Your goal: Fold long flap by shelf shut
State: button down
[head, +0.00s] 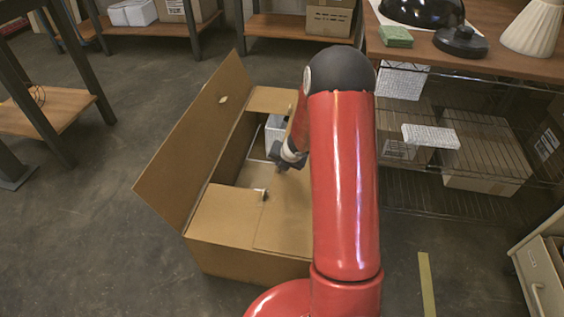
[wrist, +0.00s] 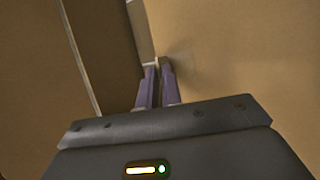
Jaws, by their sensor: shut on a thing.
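The open cardboard box (head: 240,262) stands on the floor. The long flap by the shelf (head: 285,213) slopes inward low over the box's right side and overlaps the near short flap; my red arm hides much of it. In the wrist view this flap (wrist: 240,60) fills the right side. My gripper (head: 277,163) is over the box opening, at the flap's inner edge. In the wrist view my gripper (wrist: 158,75) has its fingers close together, shut on that edge; the exact contact is hard to see. The opposite long flap (head: 195,140) stands up, leaning outward left.
The near short flap (head: 222,214) and far short flap (head: 275,100) lie folded inward. A wire shelf (head: 425,201) with cartons stands close on the right, under a table with lamp parts. Floor left of the box is clear.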

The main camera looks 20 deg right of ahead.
jog(key=c, duration=1.6)
grip_release()
jog(key=shift+w+a+f, duration=0.15)
jog(key=shift+w+a, duration=0.35)
jog(key=shift+a, duration=0.35)
jog(key=shift+s, duration=0.1)
jog(key=p+v, duration=0.1)
jog(key=v, duration=0.1)
jog(key=p+v, duration=0.1)
jog(key=v, duration=0.2)
jog(key=p+v, duration=0.1)
jog(key=v, duration=0.2)
jog(key=shift+d, duration=0.4)
